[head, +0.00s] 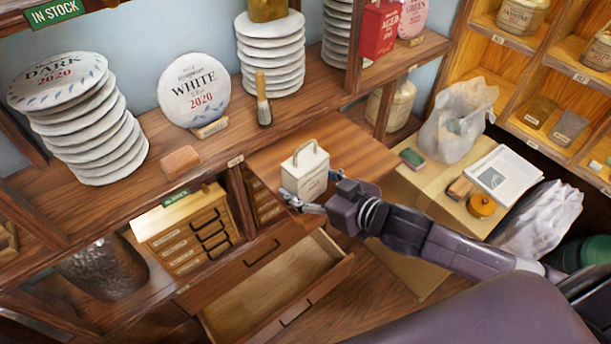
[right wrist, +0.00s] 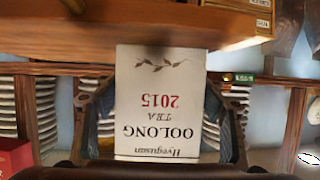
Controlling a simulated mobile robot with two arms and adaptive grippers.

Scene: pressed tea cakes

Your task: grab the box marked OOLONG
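The white box (head: 305,174) with a handle on top stands upright on the brown wooden counter. In the right wrist view the box (right wrist: 160,105) appears upside down, its label reading OOLONG TEA 2015. My right gripper (head: 313,200) is at the near side of the box, its arm coming in from the right. In the right wrist view the fingers of my right gripper (right wrist: 162,95) straddle the box, one on each side, and look open with narrow gaps beside it. My left gripper is not in view.
An open drawer (head: 278,290) juts out below the counter. A small drawer cabinet (head: 185,240) stands left. Stacked tea cakes (head: 90,135) and a WHITE cake (head: 194,90) fill the shelf behind. A cardboard box (head: 425,190) with a plastic bag (head: 455,125) stands right.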

